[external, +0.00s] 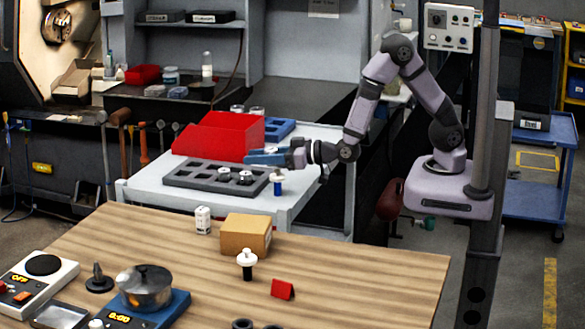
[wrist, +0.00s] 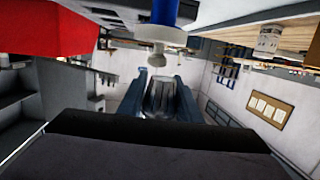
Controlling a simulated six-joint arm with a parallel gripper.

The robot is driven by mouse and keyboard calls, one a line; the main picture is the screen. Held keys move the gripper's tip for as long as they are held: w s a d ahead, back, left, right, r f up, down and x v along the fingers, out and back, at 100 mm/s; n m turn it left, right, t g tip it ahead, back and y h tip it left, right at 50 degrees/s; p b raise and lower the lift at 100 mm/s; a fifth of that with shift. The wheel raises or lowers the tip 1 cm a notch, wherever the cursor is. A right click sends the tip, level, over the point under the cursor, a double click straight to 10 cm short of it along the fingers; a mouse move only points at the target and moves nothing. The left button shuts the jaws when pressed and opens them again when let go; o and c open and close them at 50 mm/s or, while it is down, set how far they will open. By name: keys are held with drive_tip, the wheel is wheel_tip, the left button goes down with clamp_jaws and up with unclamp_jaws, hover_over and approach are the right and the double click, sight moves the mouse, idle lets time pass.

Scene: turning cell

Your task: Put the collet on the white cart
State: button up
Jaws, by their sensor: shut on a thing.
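My gripper (external: 265,157) is over the white cart (external: 145,189), just above its top, in front of the red bin. In the wrist view the blue fingers (wrist: 160,92) are shut on a grey, slotted metal collet (wrist: 160,97). In the external view I cannot make the collet out; the fingers hide it. The white cart carries a dark tray with square pockets (external: 185,180), with a few small parts in it. The wrist view appears upside down, with the cart top along its upper edge.
A red bin (external: 215,137) and a blue tray (external: 279,128) stand at the cart's back. A blue and white tool holder (external: 278,183) stands upright close to my gripper. The wooden table (external: 370,270) in front holds a cardboard box (external: 246,235). The cart's front left strip is bare.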

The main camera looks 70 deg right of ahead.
drive_tip(key=w+d+r+m+h, duration=0.1)
drive_tip(key=w+d+m+h, duration=0.15)
drive_tip(key=d, duration=0.95)
drive_tip(key=w+d+r+m+h, duration=0.1)
drive_tip(key=w+d+m+h, duration=0.2)
drive_tip(key=d, duration=0.9)
drive_tip(key=s+d+r+m+g+h+b, duration=0.1)
drive_tip(key=s+d+h, duration=0.15)
drive_tip(key=d, duration=0.75)
drive_tip(key=s+d+r+m+g+h+b, duration=0.1)
drive_tip(key=s+d+h, duration=0.15)
drive_tip(key=d, duration=0.75)
drive_tip(key=shift+w+a+f+n+t+y, duration=0.3)
drive_tip(key=shift+a+f+n+y, duration=0.4)
drive_tip(key=shift+a+f, duration=0.65)
drive_tip(key=shift+w+a+f+n+t+y, duration=0.1)
drive_tip(key=shift+a+f+n+t+y, duration=0.3)
drive_tip(key=shift+a+f+y, duration=0.95)
drive_tip(key=shift+w+a+f+n+t+y, duration=0.3)
drive_tip(key=shift+a+f+n, duration=0.55)
drive_tip(key=shift+f, duration=0.85)
drive_tip(key=shift+s+a, duration=0.1)
drive_tip(key=shift+a, duration=0.1)
drive_tip(key=shift+f+p, duration=0.35)
drive_tip(key=shift+f, duration=1.75)
drive_tip(key=shift+s+f+b, duration=0.1)
drive_tip(key=shift+f+b, duration=0.25)
drive_tip(key=shift+b, duration=0.1)
